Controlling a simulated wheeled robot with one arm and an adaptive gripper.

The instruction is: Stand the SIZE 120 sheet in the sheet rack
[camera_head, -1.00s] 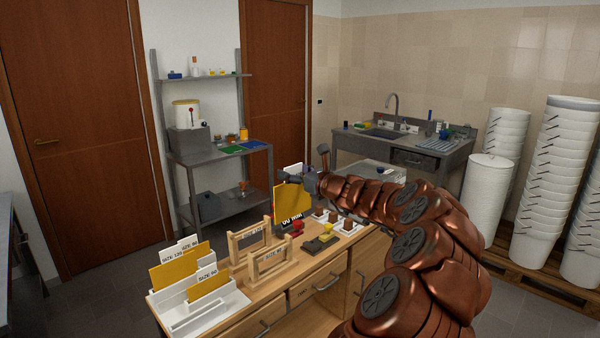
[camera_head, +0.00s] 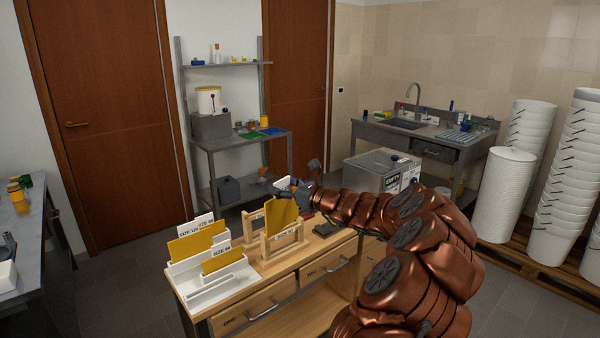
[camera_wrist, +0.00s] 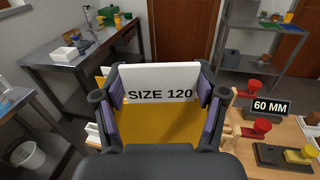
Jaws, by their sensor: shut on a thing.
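My gripper (camera_wrist: 158,110) is shut on the SIZE 120 sheet (camera_wrist: 150,122), a yellow sheet with a white labelled band at its top. In the head view the sheet (camera_head: 282,216) hangs upright below my gripper (camera_head: 292,190), over the wooden frames on the bench. I cannot tell whether it touches them. The white rack (camera_head: 205,291) stands at the bench's left end. It holds several yellow sheets (camera_head: 197,242) with white labels, one reading SIZE 120. Two wooden frames (camera_head: 268,254) stand just right of it.
A 60 MM sign (camera_wrist: 270,107) and red-knobbed blocks (camera_wrist: 258,128) are on the bench to the right in the wrist view. A grey shelf (camera_head: 240,142) and a sink counter (camera_head: 425,138) stand behind. Another counter (camera_head: 40,232) is at far left.

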